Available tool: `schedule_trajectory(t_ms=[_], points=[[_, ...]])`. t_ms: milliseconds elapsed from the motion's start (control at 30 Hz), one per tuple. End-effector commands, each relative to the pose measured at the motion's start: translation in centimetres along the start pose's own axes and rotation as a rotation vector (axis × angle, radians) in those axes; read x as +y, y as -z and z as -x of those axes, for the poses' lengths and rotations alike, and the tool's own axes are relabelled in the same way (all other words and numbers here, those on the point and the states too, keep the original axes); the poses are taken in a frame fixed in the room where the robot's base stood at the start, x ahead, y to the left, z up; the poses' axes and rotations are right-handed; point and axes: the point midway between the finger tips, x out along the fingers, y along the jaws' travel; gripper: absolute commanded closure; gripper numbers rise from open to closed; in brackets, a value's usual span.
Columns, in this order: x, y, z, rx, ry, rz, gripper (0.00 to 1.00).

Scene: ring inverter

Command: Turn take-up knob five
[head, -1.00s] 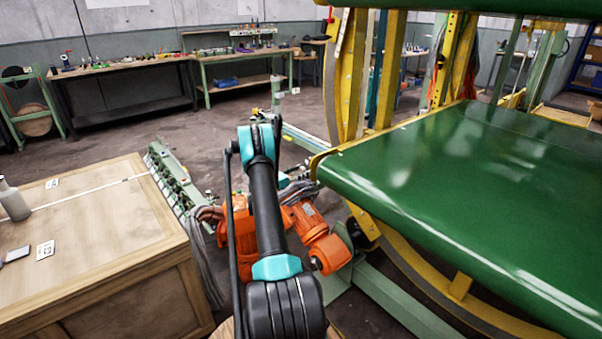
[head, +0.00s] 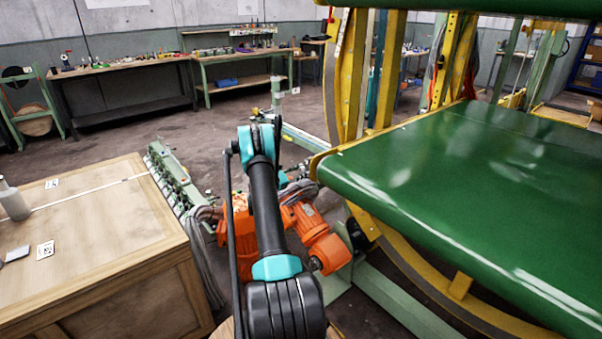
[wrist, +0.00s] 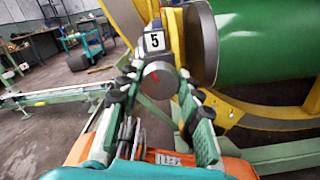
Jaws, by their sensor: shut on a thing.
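The take-up knob (wrist: 160,79) is a round grey metal knob with a red mark on its face, in the middle of the wrist view. A white plate with the number 5 (wrist: 154,41) stands just above it. My gripper (wrist: 158,88) has one finger on each side of the knob and is shut on it. In the head view my arm hides the gripper and the knob.
The green belt (head: 450,170) and its yellow ring frame (head: 352,80) stand at the right. An orange motor (head: 315,240) sits below the belt's near end. A wooden crate (head: 100,240) stands at the left. Workbenches (head: 130,70) line the back wall, with open floor before them.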

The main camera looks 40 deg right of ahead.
Motion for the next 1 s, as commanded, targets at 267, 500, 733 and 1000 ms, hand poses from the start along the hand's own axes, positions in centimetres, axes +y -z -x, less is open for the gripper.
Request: schedule_trajectory(t_ms=[267, 500, 733, 1000], points=[[0.0, 0.0, 0.1, 0.0, 0.0, -0.03, 0.94], [0.0, 0.0, 0.1, 0.0, 0.0, -0.029, 0.49], [0.0, 0.0, 0.0, 0.0, 0.0, -0.028, 0.43], [0.1, 0.0, 1.4, 0.001, -0.002, -0.028, 0.43]])
